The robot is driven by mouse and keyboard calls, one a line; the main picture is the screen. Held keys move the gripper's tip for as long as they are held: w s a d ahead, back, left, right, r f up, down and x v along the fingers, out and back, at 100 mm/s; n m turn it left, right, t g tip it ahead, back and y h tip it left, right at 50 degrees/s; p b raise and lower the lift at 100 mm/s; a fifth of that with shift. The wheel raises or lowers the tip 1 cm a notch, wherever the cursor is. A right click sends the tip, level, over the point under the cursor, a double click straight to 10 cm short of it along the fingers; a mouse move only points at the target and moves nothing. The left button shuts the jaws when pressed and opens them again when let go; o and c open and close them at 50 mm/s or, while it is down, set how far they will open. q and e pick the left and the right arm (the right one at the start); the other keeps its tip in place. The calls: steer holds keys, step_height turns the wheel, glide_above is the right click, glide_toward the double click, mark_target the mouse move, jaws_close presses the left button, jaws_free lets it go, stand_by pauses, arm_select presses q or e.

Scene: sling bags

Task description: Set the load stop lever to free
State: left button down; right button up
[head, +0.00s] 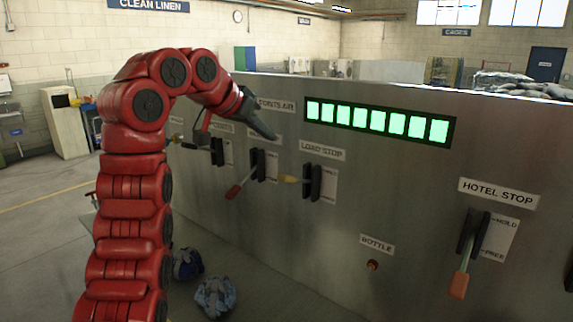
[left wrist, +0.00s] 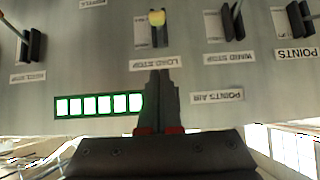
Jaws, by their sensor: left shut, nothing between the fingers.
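The load stop lever (head: 290,180) has a yellow handle that sticks out from a black bracket (head: 313,183) on the steel panel, roughly level. A plate beside it carries small markings too fine to read. The LOAD STOP label (head: 322,151) is above it. In the left wrist view, which is upside down, the yellow handle end (left wrist: 157,18) points at the camera. My left gripper (head: 272,134) is shut and empty, up and left of the lever, apart from it. Its fingers (left wrist: 160,73) overlap the label's edge in the wrist view. My right gripper is not in view.
A red-handled lever (head: 238,188) is just left of the load stop. The hotel stop lever (head: 460,283) hangs down at the right, with the bottle knob (head: 373,264) between. A green-lit display (head: 378,122) is above. Bags (head: 215,297) lie on the floor.

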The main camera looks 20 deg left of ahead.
arm_select(q)
steer(key=shift+w+f, duration=0.1)
steer(key=p, duration=0.2)
glide_above(283, 175)
steer(key=w, duration=0.2)
step_height(283, 175, down, 7)
steer(key=shift+d+r, duration=0.1)
steer(key=shift+s+a+f+p, duration=0.1)
steer(key=shift+s+f+p, duration=0.15)
steer(key=shift+f, duration=0.2)
steer(key=shift+s+a+f+p, duration=0.1)
steer(key=shift+s+f+p, duration=0.1)
steer(key=shift+f, duration=0.25)
steer(key=shift+s+f, duration=0.25)
steer(key=shift+f, duration=0.35)
